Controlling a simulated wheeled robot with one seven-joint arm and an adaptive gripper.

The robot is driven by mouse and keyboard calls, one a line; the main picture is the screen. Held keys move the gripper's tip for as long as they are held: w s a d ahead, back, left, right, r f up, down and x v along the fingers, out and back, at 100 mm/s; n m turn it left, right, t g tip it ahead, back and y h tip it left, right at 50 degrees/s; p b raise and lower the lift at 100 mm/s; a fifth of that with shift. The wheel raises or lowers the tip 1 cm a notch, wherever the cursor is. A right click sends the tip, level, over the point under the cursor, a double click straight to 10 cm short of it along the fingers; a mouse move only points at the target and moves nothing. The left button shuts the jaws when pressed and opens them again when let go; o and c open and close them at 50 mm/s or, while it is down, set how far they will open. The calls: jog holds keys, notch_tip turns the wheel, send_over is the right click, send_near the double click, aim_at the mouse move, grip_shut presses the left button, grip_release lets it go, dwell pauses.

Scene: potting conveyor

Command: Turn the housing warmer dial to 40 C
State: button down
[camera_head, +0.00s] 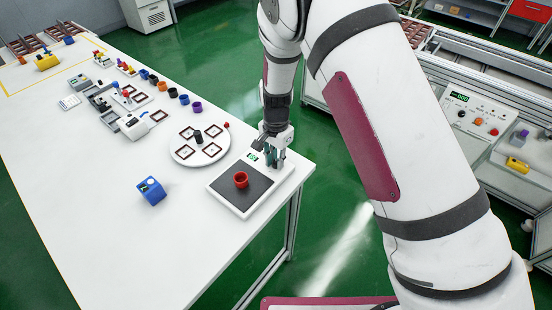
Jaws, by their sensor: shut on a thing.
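The housing warmer (243,198) is a low white box with a dark top plate near the table's right edge. A red cup-shaped housing (240,179) stands upright on the plate. A small green display (253,157) shows on the warmer's back part; its digits are too small to read. My gripper (272,158) points down at the warmer's back right part, beside the display. It is shut on what appears to be the dial, which its fingers hide. The dial's setting cannot be seen.
A round white turntable (182,156) with several square frames stands just left of the warmer. A blue box (151,191) sits on the open white table. Small parts and fixtures fill the table's far side. A conveyor with a control panel (474,118) stands at the right, beyond my arm.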

aim_at(276, 162)
jog(key=n+b, duration=0.1)
jog(key=n, duration=0.4)
jog(key=shift+w+n, duration=0.15)
jog(key=shift+n, duration=0.15)
jog(key=n+b, duration=0.1)
jog(key=n, duration=0.3)
jog(key=shift+n+b, duration=0.3)
jog(key=shift+n, duration=0.1)
jog(key=c, duration=1.4)
grip_release()
jog(key=shift+c, duration=0.2)
notch_tip(276, 162, up, 12)
